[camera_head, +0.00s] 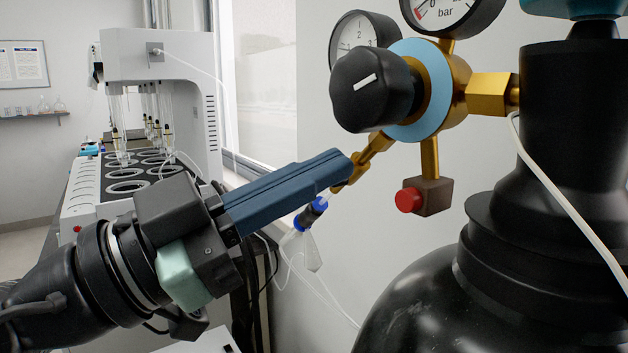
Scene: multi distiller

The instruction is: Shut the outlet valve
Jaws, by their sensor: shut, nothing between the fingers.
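A brass gas regulator with a large black knob (372,90) stands in the upper right of the head view. The knob has a white line mark and sits in front of a blue ring (425,90). A brass outlet fitting (372,158) slants down and left below the knob, partly hidden by my fingers. My gripper (345,165) is shut and empty, with its blue fingers reaching up and right. The fingertips overlap the outlet fitting in the picture; I cannot tell whether they touch it. A clear tube with a blue connector (312,212) hangs below the fingertips.
A black gas cylinder (420,305) fills the lower right. Two gauges (455,12) stand above the knob, and a red button (409,200) is below it. A white hose (565,190) crosses the cylinder. A multi-place distiller (160,90) stands on the bench at left.

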